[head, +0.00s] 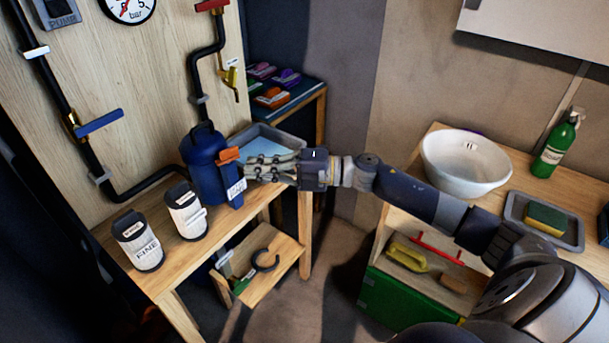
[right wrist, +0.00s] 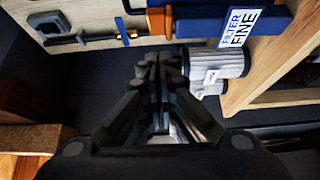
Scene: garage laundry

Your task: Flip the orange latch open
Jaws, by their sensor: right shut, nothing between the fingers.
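The orange latch (head: 229,155) sits on the upper front side of the blue filter housing (head: 205,170). In the right wrist view the latch (right wrist: 157,22) shows at the top, beside the blue housing (right wrist: 200,24) and its white "FILTER FINE" label (right wrist: 240,27). My right gripper (head: 250,166) is shut and empty, with its fingertips just right of the latch and slightly below it. In the right wrist view the shut fingertips (right wrist: 158,62) point toward the latch; contact cannot be told. My left gripper is not in view.
Two white filter cartridges (head: 138,241) (head: 186,210) stand on the wooden bench left of the housing. A grey tray (head: 262,138) lies behind my right fingers. Black pipes with a blue valve handle (head: 99,122) run along the panel. A white basin (head: 465,162) stands at right.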

